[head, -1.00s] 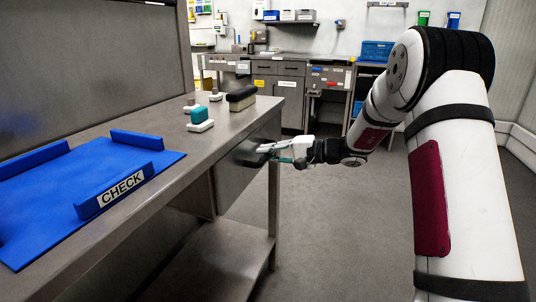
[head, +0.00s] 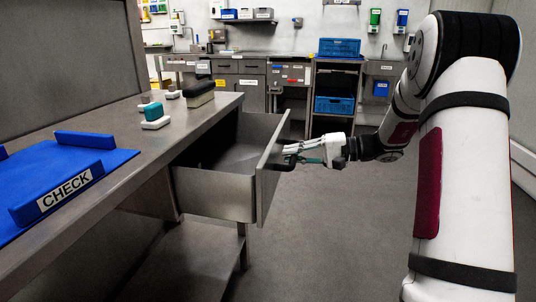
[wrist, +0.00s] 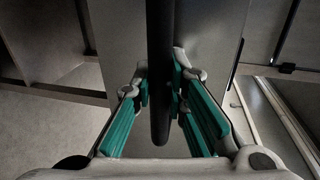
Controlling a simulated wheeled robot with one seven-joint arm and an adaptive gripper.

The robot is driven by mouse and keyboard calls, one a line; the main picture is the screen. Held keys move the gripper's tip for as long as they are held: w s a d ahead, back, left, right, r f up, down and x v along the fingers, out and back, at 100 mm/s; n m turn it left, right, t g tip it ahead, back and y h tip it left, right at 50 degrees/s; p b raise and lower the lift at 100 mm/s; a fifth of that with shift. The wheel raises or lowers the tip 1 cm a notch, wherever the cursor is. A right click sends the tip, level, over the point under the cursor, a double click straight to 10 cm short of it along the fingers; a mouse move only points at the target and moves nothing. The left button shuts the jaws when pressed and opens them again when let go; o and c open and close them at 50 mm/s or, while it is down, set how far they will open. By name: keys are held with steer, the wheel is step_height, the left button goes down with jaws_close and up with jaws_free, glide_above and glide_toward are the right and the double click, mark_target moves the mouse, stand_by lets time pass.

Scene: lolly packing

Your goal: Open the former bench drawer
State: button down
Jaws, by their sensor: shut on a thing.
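The former bench drawer (head: 215,193) is pulled well out from under the steel bench (head: 165,139) in the head view. Its inside shows and looks empty. My gripper (head: 300,153) is at the drawer's front panel, to its right. In the wrist view my gripper (wrist: 162,105) has its green-padded fingers on both sides of the dark bar handle (wrist: 160,60), shut on it. The handle (head: 287,164) is partly hidden by the fingers in the head view.
A blue mat with CHECK on its raised edge (head: 65,190) lies on the bench. A teal-and-white block (head: 154,115) and a dark brush-like block (head: 199,93) stand near the bench's far end. The floor (head: 330,240) right of the drawer is clear.

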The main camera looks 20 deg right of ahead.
steer(key=f+v, duration=0.1)
steer(key=v, duration=0.5)
steer(key=shift+f, duration=0.15)
steer(key=shift+d, duration=0.1)
steer(key=c, duration=1.6)
jaws_free()
steer(key=shift+o, duration=0.2)
steer(key=v, duration=1.2)
